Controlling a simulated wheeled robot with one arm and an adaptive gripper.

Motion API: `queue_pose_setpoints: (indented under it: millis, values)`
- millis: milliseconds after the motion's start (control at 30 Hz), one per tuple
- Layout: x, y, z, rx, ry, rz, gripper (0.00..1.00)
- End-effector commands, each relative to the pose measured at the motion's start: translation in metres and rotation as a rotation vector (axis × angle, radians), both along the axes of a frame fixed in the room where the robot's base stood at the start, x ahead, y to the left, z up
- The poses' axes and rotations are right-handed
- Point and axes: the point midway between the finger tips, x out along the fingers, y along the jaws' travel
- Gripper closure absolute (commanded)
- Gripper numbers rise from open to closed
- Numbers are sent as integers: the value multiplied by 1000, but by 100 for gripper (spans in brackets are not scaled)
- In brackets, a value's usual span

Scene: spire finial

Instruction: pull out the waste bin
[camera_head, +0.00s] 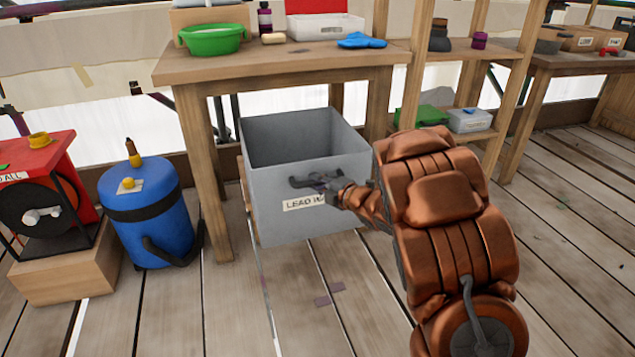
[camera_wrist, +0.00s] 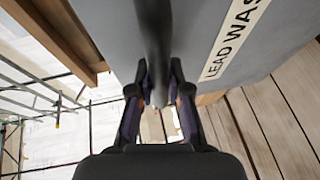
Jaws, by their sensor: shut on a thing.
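The waste bin (camera_head: 275,215) is a grey open-topped box under the wooden table, with a label starting "LEAD W" on its front. Its front part stands out past the table's front edge, and its inside looks empty where I can see it. A dark bar handle (camera_head: 300,182) sits on its front face. My gripper (camera_head: 325,187) is at that handle, shut on it. In the wrist view the handle (camera_wrist: 153,45) runs between the two fingers of my gripper (camera_wrist: 159,90), and the bin's grey front (camera_wrist: 205,30) with its label is close beside them.
The wooden table (camera_head: 290,62) carries a green bowl (camera_head: 212,39), a white box and blue gloves (camera_head: 361,41). A blue canister (camera_head: 150,210) and a red reel unit (camera_head: 45,190) stand at left. A shelf (camera_head: 465,140) stands at right.

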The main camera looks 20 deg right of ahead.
Motion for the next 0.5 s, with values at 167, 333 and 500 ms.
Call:
queue_pose_setpoints:
  millis: [167, 333, 500]
  values:
    - [0, 0, -1, 0, 2, -1, 81]
    - [0, 0, -1, 0, 1, -1, 63]
    - [0, 0, 0, 1, 0, 0, 57]
